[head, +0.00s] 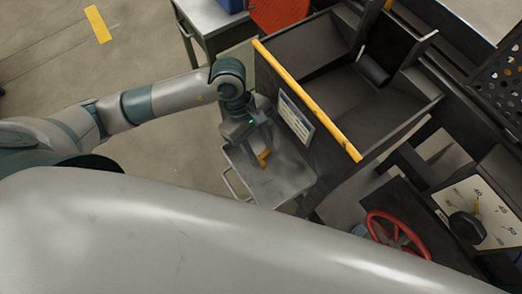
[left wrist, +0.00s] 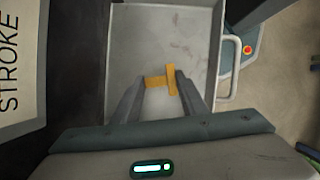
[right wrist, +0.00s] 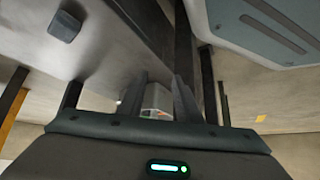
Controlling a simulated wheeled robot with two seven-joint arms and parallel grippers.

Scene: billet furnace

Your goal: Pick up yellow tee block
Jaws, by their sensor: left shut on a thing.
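The yellow tee block (head: 264,157) shows in the head view at the tip of my left gripper (head: 258,148), over the grey metal tray (head: 285,185). In the left wrist view the tee block (left wrist: 170,78) sits between the fingertips of my left gripper (left wrist: 158,86), which is shut on it. Its crossbar lies by the right finger and its stem points left. I cannot tell whether the block touches the tray (left wrist: 125,35) below. My right gripper (right wrist: 160,92) shows in the right wrist view with its fingers apart and nothing between them.
A dark furnace housing with a yellow bar (head: 305,97) stands right of the tray. A red handwheel (head: 397,235) and a dial (head: 477,210) are at lower right. A grey table (head: 212,18) stands behind. Open floor (head: 60,70) lies at left.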

